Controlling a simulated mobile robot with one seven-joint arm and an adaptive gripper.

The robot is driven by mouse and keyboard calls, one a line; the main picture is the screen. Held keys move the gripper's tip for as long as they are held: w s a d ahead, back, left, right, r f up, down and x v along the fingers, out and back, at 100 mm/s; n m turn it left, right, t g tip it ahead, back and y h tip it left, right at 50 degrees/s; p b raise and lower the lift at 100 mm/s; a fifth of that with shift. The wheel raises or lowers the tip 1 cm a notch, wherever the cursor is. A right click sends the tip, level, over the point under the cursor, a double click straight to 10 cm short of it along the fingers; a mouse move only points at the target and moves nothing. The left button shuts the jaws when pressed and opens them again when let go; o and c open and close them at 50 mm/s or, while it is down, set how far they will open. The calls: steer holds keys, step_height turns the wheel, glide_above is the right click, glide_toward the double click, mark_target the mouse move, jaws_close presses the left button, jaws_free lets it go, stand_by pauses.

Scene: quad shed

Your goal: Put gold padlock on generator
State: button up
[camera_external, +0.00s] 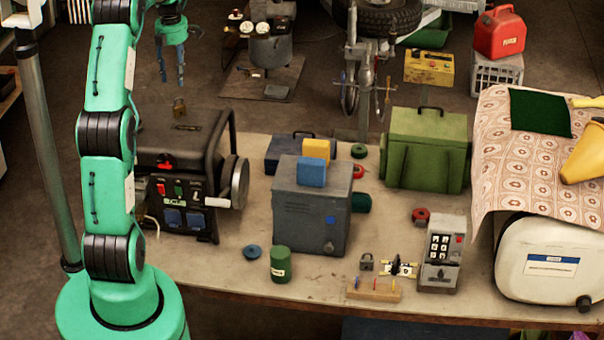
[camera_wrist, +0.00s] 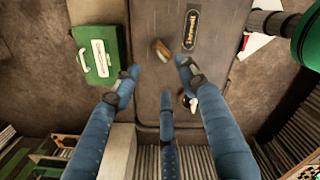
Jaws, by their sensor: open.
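The gold padlock (camera_external: 179,106) shows at the rear edge of the top of the dark generator (camera_external: 150,150). In the wrist view the padlock (camera_wrist: 160,49) shows against the generator's dark top (camera_wrist: 150,105), left of a label. I cannot tell for certain whether it touches the top. My gripper (camera_external: 173,82) is above the padlock, pointing down, with a gap between them. In the wrist view my gripper (camera_wrist: 158,72) has its blue fingers apart, with nothing between them. The padlock lies just beyond the fingertips.
A grey metal box (camera_external: 311,215) and a green chest (camera_external: 425,150) stand on the table right of the generator. A darker padlock (camera_external: 367,262) lies near the front edge. A green case (camera_wrist: 101,50) lies beside the generator in the wrist view.

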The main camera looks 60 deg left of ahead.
stand_by(0.8)
steer(key=d+r+m+t, duration=0.1)
steer(key=d+r+m, duration=0.45)
steer(key=d, duration=0.65)
steer(key=w+d+r+m+t+y, duration=0.1)
steer(key=d+r+m, duration=0.45)
steer(key=d, duration=0.55)
steer(key=d+r+m, duration=0.4)
steer(key=d+m, duration=0.2)
steer(key=d, duration=0.6)
steer(key=s+d+f+m+t, duration=0.1)
steer(key=s+d+m, duration=0.8)
steer(key=d, duration=0.3)
steer(key=s+d+f+m+t+h, duration=0.1)
steer(key=s+d+m+t, duration=0.1)
steer(key=s+d+m, duration=0.8)
steer(key=d, duration=0.3)
steer(key=shift+t, duration=0.3)
steer(key=shift+f, duration=0.1)
